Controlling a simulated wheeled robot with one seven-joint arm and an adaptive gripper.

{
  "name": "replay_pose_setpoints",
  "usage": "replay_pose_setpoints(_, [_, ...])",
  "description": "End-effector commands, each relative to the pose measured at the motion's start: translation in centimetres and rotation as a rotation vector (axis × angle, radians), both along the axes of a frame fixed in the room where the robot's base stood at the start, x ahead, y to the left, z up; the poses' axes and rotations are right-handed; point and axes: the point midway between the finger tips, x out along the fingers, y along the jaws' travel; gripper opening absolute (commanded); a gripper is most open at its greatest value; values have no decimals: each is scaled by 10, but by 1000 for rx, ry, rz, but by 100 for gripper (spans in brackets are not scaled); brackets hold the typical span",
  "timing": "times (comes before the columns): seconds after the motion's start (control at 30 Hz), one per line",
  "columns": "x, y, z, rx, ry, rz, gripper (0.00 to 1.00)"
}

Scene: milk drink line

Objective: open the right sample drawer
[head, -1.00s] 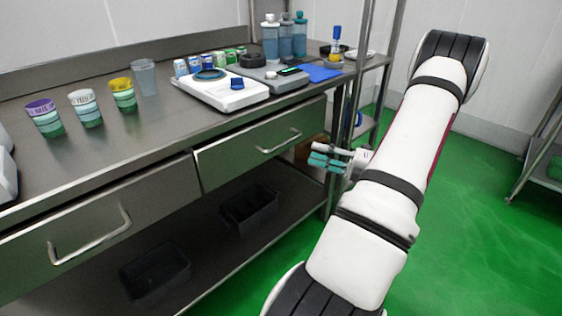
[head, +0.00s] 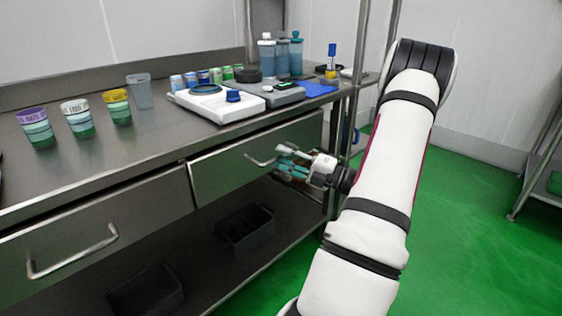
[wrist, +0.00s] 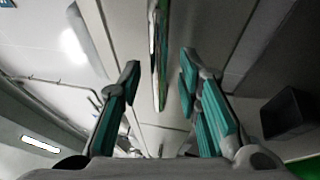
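The right sample drawer (head: 222,177) is a steel front under the bench and looks shut. Its bar handle (head: 257,161) shows at its left end; the rest is hidden behind my gripper (head: 287,161). My gripper is at the right part of the handle, in front of the drawer. In the wrist view, the two teal-padded fingers (wrist: 160,95) are apart. A narrow shiny strip (wrist: 159,55), seemingly the handle, lies between them beyond the tips, with no clear contact. The left drawer (head: 100,225) is also shut, with its own handle (head: 75,255).
The bench top (head: 150,165) carries several cups, a white scale (head: 215,107), bottles (head: 281,57) and a blue mat (head: 318,89). Dark bins (head: 245,228) stand on the lower shelf. A bench leg (head: 340,135) is close to my gripper. Green floor (head: 465,225) is free at the right.

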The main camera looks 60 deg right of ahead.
Motion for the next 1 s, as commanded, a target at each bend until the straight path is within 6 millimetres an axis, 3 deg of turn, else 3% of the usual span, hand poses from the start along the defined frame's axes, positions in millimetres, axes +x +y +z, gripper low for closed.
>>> replay_pose_setpoints(0.13, [10,2,2,-1,-1,1,31])
replay_pose_setpoints(0.43, [12,2,3,0,-1,0,31])
replay_pose_setpoints(0.6, [11,2,3,0,-1,0,0])
replay_pose_setpoints(1.0, [15,1,3,2,0,0,0])
